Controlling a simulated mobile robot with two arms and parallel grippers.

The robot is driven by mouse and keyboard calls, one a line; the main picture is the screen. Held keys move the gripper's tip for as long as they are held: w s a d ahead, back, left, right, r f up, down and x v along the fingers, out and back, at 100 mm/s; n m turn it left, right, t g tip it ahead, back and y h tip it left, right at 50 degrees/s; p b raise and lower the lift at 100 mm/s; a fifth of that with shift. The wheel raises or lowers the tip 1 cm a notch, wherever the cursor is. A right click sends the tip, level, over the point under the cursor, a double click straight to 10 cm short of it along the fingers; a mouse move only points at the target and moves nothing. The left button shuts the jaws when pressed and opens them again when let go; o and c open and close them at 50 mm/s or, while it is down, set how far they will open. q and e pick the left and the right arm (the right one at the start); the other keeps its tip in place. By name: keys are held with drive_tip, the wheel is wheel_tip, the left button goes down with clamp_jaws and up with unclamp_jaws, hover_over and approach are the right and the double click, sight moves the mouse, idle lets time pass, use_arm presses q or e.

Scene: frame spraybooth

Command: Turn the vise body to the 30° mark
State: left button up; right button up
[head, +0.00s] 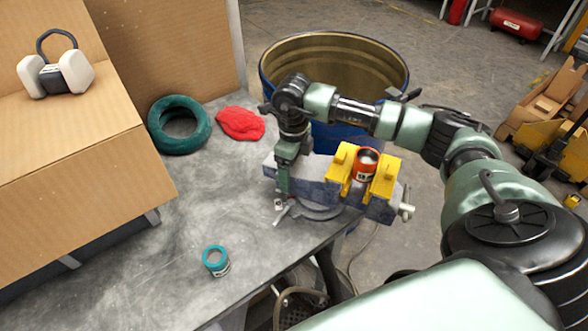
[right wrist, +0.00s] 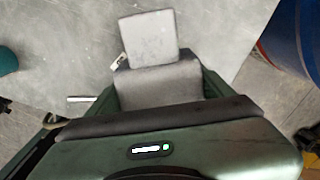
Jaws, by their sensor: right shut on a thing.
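The vise body (head: 315,172) is a grey block on a round base (head: 325,209) at the table's right edge. Its yellow jaws (head: 341,165) are around an orange can (head: 366,162), and a silver handle (head: 406,205) sticks out at its right end. My right gripper (head: 283,182) points down at the vise's left end, shut on it. In the right wrist view its fingers (right wrist: 160,85) lie on both sides of the grey vise body (right wrist: 158,78). A small metal lever (head: 284,213) shows below the gripper. I cannot read any angle mark. My left gripper is not in view.
A blue drum (head: 265,80) stands just behind the vise. A teal tape roll (head: 180,124), a red cloth (head: 240,122) and a teal-lidded can (head: 215,260) are on the table (head: 150,260). A cardboard-lined booth with ear defenders (head: 55,72) is at left. The table's middle is clear.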

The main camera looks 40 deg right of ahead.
drive_tip(key=shift+a, duration=0.1)
idle(0.3)
drive_tip(key=o, duration=2)
drive_tip(key=shift+r, duration=0.1)
wheel_tip(320, 180, up, 7)
drive_tip(key=shift+w+f+b, duration=0.1)
drive_tip(key=shift+b, duration=1)
drive_tip(key=shift+r, duration=0.4)
